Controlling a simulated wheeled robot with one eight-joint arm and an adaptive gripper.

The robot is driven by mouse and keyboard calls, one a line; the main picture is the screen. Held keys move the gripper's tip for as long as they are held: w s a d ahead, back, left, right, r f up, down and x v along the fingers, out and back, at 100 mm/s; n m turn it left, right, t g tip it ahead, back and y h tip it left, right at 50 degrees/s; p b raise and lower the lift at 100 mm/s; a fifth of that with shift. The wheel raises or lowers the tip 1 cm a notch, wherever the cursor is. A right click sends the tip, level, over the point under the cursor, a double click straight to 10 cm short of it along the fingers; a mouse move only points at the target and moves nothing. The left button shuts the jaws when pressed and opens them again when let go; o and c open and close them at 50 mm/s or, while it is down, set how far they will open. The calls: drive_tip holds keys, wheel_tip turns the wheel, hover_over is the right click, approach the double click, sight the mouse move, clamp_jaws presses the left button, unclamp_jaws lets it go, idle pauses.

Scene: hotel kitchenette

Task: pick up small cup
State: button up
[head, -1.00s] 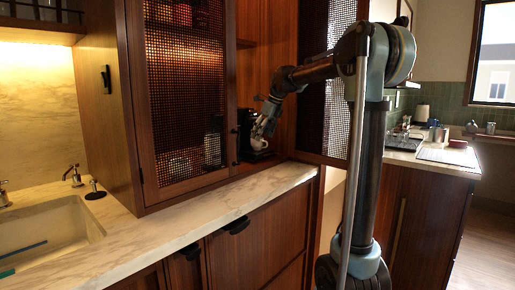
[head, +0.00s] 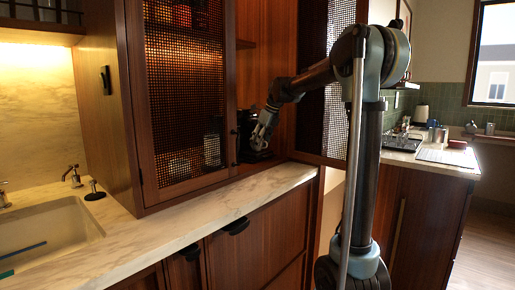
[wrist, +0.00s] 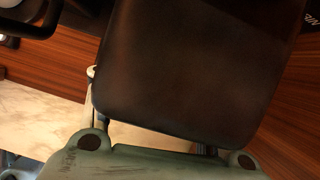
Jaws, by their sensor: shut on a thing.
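My gripper (head: 259,143) is low inside the open cabinet, above the counter in front of a dark appliance. A dark brown, smooth thing with rounded corners (wrist: 195,75) fills the middle of the wrist view, right in front of the gripper's greenish body. I take it for the small cup, though its rim and inside do not show. My gripper is shut on it; the fingertips are mostly hidden behind it. In the head view the cup cannot be made out behind the gripper.
The dark appliance (head: 249,153) stands close behind my gripper. A mesh cabinet door (head: 185,90) is at left and an open mesh door (head: 337,110) at right. The marble counter's front strip (head: 200,222) is clear. A sink (head: 45,240) is at far left.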

drive_tip(key=shift+r, duration=0.2)
drive_tip(key=shift+r, duration=0.15)
drive_tip(key=shift+s+d, duration=3.05)
drive_tip(key=shift+s, duration=0.2)
drive_tip(key=shift+s+d, duration=3)
drive_tip(key=shift+s, duration=0.25)
drive_tip(key=shift+s, duration=0.15)
